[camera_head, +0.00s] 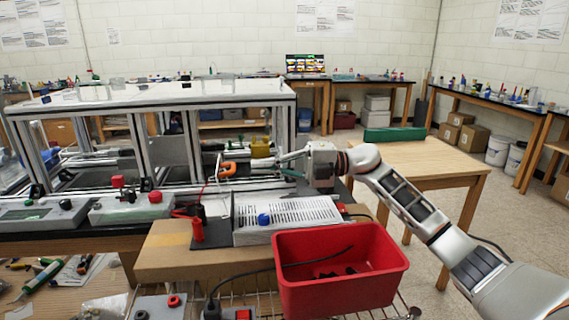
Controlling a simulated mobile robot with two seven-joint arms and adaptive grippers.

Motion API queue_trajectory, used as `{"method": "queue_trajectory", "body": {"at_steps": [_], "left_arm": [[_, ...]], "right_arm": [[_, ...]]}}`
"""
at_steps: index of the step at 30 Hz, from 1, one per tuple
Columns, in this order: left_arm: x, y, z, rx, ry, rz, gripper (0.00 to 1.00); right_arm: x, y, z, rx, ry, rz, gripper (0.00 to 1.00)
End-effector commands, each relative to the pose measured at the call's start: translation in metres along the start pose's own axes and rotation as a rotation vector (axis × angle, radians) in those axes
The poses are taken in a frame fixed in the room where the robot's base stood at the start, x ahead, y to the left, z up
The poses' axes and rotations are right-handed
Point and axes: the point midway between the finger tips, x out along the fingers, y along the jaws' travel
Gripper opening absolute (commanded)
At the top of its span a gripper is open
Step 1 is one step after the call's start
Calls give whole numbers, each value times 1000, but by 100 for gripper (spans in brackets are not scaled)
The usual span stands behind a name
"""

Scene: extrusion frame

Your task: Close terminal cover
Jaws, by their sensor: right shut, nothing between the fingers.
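My right gripper (283,161) comes in from the right and points left, with its fingers together and nothing between them. It is above and behind a white slotted box (285,212) with a blue knob (264,219) on its front. A red and black terminal piece (198,228) stands at the box's left end. I cannot tell for sure which part is the terminal cover or how far it is closed. An orange ring-like part (228,169) with thin wires is left of my gripper. My left gripper is not in view.
A red bin (340,290) with dark items stands in front of the slotted box. The metal extrusion frame (150,98) rises behind. A wooden table (440,163) at right has mostly bare top.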

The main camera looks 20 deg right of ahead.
Motion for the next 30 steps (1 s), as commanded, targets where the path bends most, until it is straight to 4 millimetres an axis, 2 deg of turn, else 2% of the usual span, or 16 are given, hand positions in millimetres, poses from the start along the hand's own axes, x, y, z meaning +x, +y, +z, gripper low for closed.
{"method": "queue_trajectory", "body": {"at_steps": [3,9,20,30], "left_arm": [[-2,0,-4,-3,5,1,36],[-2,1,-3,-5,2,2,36],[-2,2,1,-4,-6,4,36],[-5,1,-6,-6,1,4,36]], "right_arm": [[17,2,0,-1,2,2,0],[29,0,0,0,-1,0,0],[30,0,0,1,-1,0,0],[34,3,6,1,-1,-1,0]]}}
